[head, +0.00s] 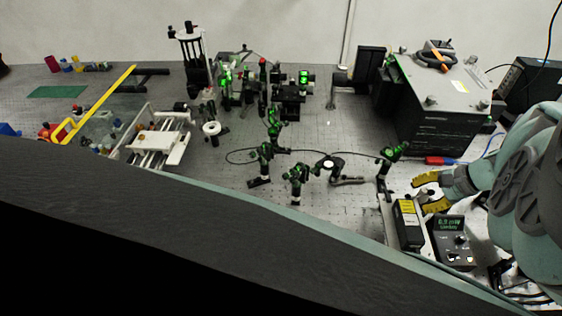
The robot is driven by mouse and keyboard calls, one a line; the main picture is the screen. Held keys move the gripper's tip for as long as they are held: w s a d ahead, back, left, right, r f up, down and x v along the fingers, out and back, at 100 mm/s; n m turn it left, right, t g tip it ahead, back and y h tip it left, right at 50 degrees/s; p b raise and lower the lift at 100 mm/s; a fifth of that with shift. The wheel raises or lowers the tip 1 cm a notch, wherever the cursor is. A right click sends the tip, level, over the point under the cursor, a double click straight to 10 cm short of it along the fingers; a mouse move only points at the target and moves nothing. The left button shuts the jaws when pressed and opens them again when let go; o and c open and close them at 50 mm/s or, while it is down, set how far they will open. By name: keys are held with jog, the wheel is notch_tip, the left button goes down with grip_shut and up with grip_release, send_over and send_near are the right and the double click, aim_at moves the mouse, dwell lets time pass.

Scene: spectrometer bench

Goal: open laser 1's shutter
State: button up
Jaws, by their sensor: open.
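A slim dark box with a yellow label (408,222) stands at the front right of the bench; it may be laser 1, but I cannot read its label. Next to it is a control box with a lit green display (450,224) reading in mW; its digits are too small to be sure of. I cannot make out a shutter or its state. My gripper (427,192), with yellow fingers, reaches in from the right. It is open and empty, just behind and above the slim box, apart from it as far as I can tell.
Green-lit optics mounts (298,175) stand mid-bench, with more at the back (291,88). A large dark instrument box (440,128) stands behind my gripper. A red-and-blue tool (440,160) lies before it. Cables lie at the right front. A white stage (157,143) is at left.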

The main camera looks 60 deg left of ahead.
jog(key=shift+c, duration=0.3)
grip_shut()
